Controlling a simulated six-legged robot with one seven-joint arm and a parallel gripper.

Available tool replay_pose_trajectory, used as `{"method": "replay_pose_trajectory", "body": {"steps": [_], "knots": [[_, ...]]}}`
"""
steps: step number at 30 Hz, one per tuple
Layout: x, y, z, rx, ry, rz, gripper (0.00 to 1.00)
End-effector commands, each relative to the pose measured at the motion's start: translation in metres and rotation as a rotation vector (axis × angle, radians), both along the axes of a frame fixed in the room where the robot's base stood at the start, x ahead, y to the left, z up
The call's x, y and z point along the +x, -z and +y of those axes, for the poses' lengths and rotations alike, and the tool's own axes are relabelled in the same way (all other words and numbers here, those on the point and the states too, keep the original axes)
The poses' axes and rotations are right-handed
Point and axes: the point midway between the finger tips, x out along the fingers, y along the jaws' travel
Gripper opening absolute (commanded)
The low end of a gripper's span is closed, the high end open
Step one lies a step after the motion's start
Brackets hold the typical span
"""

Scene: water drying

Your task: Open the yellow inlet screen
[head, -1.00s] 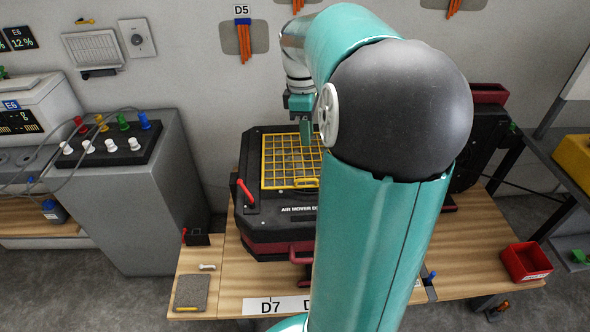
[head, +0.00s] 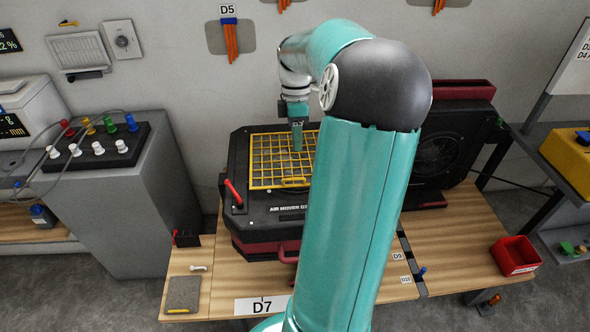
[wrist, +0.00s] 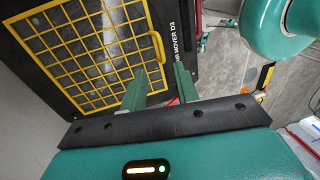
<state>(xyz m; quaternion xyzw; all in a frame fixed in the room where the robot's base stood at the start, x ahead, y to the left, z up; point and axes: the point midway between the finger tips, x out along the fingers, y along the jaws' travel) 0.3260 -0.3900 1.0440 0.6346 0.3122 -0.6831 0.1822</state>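The yellow inlet screen (head: 270,186) is a wire grid in a yellow frame, lying flat and closed on top of the black air mover (head: 240,212). A small yellow handle (head: 296,182) sits at its front edge. My gripper (head: 297,148) points down over the right part of the screen, behind the handle. In the wrist view the screen (wrist: 88,52) fills the upper left, and its handle (wrist: 157,47) lies just beyond my gripper (wrist: 158,72). The two fingers are apart with nothing between them. I cannot tell whether a fingertip touches the grid. My arm hides the air mover's right part.
A red lever (head: 233,192) stands at the air mover's left. A second dark machine (head: 450,150) stands at the right. The wooden bench (head: 450,260) carries a red bin (head: 515,255) and a grey pad (head: 183,294). A grey cabinet (head: 125,215) stands left.

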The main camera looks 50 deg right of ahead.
Motion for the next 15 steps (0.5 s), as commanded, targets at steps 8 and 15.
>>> {"method": "replay_pose_trajectory", "body": {"steps": [8, 15], "knots": [[-0.008, 0.056, 0.009, 0.004, 0.001, 0.002, 0.31], [-0.01, 0.092, 0.016, 0.002, -0.003, 0.001, 0.31]]}}
